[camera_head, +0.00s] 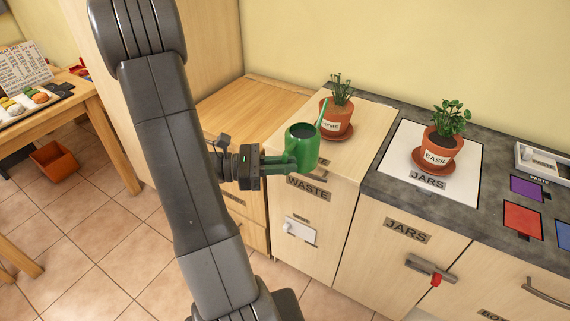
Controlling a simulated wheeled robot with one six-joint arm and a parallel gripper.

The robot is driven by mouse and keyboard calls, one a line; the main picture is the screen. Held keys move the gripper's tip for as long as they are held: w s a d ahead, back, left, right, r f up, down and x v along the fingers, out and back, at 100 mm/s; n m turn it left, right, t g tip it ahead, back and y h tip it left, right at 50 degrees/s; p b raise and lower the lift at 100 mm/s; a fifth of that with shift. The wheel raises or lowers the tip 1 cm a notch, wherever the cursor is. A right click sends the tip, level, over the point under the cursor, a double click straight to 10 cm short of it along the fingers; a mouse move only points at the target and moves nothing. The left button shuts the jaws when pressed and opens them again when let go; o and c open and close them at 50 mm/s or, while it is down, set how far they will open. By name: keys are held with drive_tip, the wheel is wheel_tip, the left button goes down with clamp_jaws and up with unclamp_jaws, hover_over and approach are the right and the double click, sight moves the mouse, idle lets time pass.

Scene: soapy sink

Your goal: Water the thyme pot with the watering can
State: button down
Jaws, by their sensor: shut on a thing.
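A green watering can (303,146) with a thin spout rising to the right is held in the air in front of the wooden cabinet marked WASTE. My gripper (280,164) is shut on its handle side, and the can looks roughly upright. The thyme pot (335,117), terracotta with a partly covered label and green sprigs, stands on a saucer on the wooden top, behind and right of the can. The spout tip lies in front of the thyme pot's left edge in the picture; the gap between them cannot be told.
A terracotta pot labelled BASIL (439,150) stands on a saucer on the white JARS panel (402,175). Purple (527,189) and red (522,217) squares lie on the dark counter to the right. A wooden table (60,110) and orange bin (54,160) are at the left.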

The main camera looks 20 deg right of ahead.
sight(296, 137)
drive_tip(key=w+d, duration=0.2)
drive_tip(key=w+d+f+b, duration=0.1)
drive_tip(key=d, duration=0.1)
drive_tip(key=shift+w+d+f, duration=0.15)
drive_tip(key=shift+w+d, duration=0.1)
drive_tip(key=shift+w, duration=0.1)
drive_tip(key=shift+w+d, duration=0.25)
drive_tip(key=r+p, duration=0.1)
drive_tip(key=p, duration=0.1)
drive_tip(key=shift+s+a+r+n+p, duration=0.1)
drive_tip(key=shift+a+r+n+p, duration=0.05)
drive_tip(key=shift+r+n+p, duration=0.2)
drive_tip(key=shift+n+y, duration=0.85)
drive_tip(key=shift+y, duration=0.05)
drive_tip(key=r+p, duration=0.1)
drive_tip(key=p, duration=0.1)
drive_tip(key=r+p, duration=0.1)
drive_tip(key=p, duration=0.1)
drive_tip(key=r+p, duration=0.2)
drive_tip(key=shift+s+a+p, duration=0.25)
drive_tip(key=shift+a+p, duration=0.05)
drive_tip(key=shift+f, duration=0.3)
drive_tip(key=shift+r+n+p, duration=0.3)
drive_tip(key=shift+r+p, duration=0.5)
drive_tip(key=shift+p, duration=0.2)
drive_tip(key=shift+r+y+p, duration=0.2)
drive_tip(key=shift+y+p, duration=0.1)
drive_tip(key=shift+p, duration=0.05)
